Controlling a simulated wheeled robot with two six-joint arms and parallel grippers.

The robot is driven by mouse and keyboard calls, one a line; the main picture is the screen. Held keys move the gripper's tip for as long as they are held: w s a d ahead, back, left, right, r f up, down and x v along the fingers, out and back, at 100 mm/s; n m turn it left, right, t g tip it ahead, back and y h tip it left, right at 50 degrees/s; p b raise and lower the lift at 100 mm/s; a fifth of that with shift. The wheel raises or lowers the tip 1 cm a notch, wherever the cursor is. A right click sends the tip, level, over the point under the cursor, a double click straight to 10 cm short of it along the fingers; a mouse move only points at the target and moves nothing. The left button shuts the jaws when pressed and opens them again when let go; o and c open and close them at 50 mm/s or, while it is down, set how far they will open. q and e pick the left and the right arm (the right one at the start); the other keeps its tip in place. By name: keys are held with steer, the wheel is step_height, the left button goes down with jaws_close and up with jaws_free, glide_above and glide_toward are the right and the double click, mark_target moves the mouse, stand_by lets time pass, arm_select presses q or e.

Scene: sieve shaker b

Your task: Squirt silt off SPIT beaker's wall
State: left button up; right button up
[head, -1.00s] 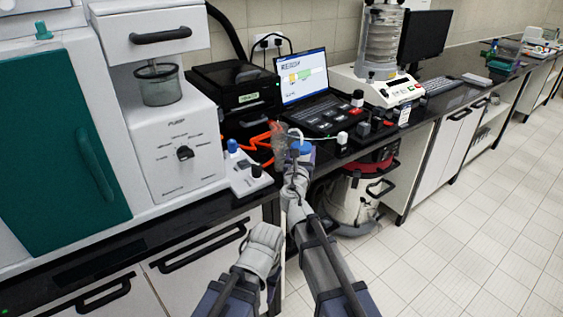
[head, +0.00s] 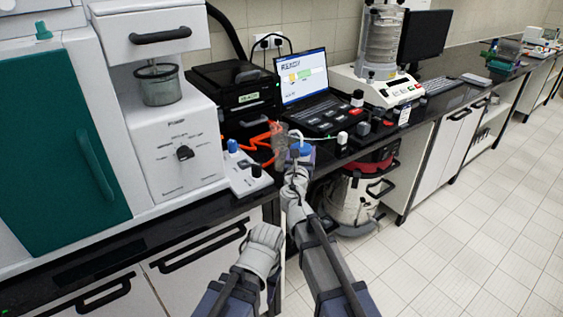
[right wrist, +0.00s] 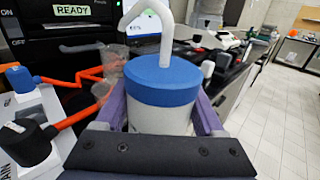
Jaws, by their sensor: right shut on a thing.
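A white bottle with a blue cap (right wrist: 164,82) and a bent white spout is upright between the purple fingers of my right gripper (right wrist: 160,108), which is shut on it. In the head view the bottle (head: 306,151) is partly hidden behind my right gripper (head: 298,157), at the bench's front edge. A smaller clear vessel (right wrist: 113,59) stands just left of the bottle's spout. No SPIT label is readable, so I cannot tell which vessel it names.
Orange tubing (head: 262,139) and a small white box with blue and black knobs (head: 245,172) lie left of the bottle. A laptop (head: 304,80) and a sieve shaker (head: 380,78) stand behind. A red-topped vacuum (head: 352,195) is below the bench. The floor at right is clear.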

mark_target(302, 141)
steer(key=shift+c, duration=1)
steer(key=shift+r, duration=0.1)
step_height(302, 141, up, 5)
steer(key=p, duration=0.5)
step_height(302, 141, up, 4)
steer(key=p, duration=0.4)
steer(key=shift+r, duration=0.15)
